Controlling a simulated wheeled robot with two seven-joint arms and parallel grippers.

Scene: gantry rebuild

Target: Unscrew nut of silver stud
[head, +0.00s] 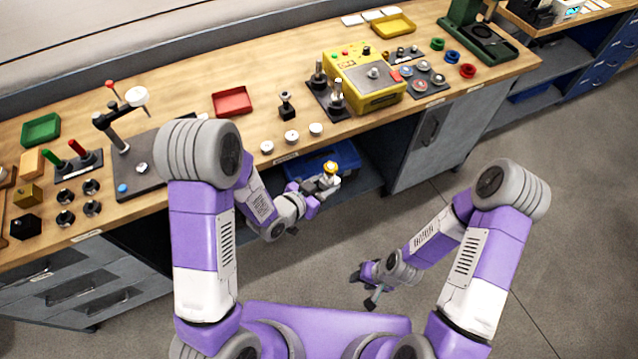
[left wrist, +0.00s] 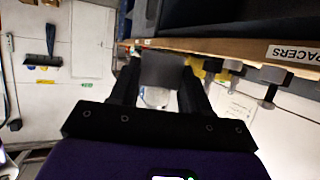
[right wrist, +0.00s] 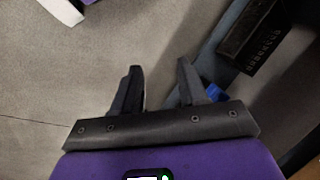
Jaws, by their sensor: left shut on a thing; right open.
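My left gripper (head: 318,187) is in front of the bench edge, shut on a small silver-grey part with a yellow-orange ring (head: 330,167) on top. In the left wrist view the grey part (left wrist: 162,70) sits between the fingertips. It looks like the silver stud with its nut, but I cannot make out the thread. My right gripper (head: 366,288) is lower and to the right, over the floor, apart from the held part. Its fingers (right wrist: 158,88) are open and empty in the right wrist view.
A black holder (head: 326,103) with upright silver posts stands on the bench beside a yellow box (head: 378,98). White round spacers (head: 292,137) lie near the bench's front edge. A red tray (head: 232,102) is behind. A blue bin (head: 312,160) sits on the shelf below.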

